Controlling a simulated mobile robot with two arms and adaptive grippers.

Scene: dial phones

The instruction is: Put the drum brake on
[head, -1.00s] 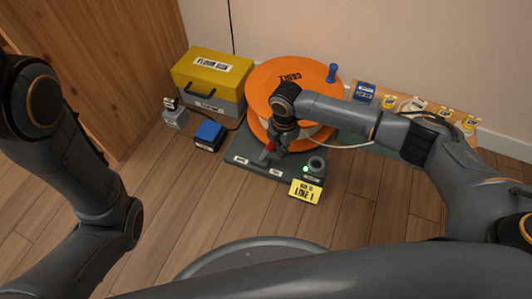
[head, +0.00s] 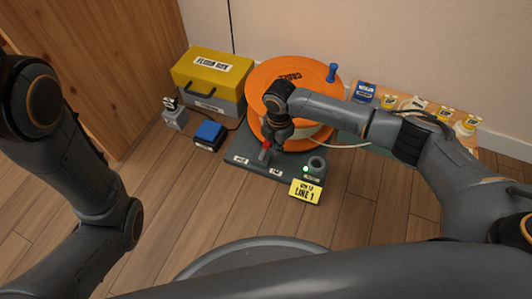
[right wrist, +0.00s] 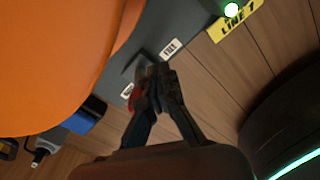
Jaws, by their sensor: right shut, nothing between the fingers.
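An orange drum (head: 258,84) stands on a dark grey base plate (head: 232,150). The brake lever, with a red grip (head: 265,147), is at the plate's front edge, between two small white labels. My right gripper (head: 271,149) is shut and empty, pointing down beside the lever. In the right wrist view its closed fingertips (right wrist: 153,76) are close to the red part (right wrist: 134,98), which they partly hide. I cannot tell whether they touch it. One label (right wrist: 171,48) there seems to read FREE. My left arm shows at the left, but its gripper is out of frame.
A yellow box (head: 212,68) and a blue box (head: 209,134) are left of the drum. A yellow LINE 1 sign (head: 305,191) and a round knob (head: 316,164) with a green light are at the plate's right.

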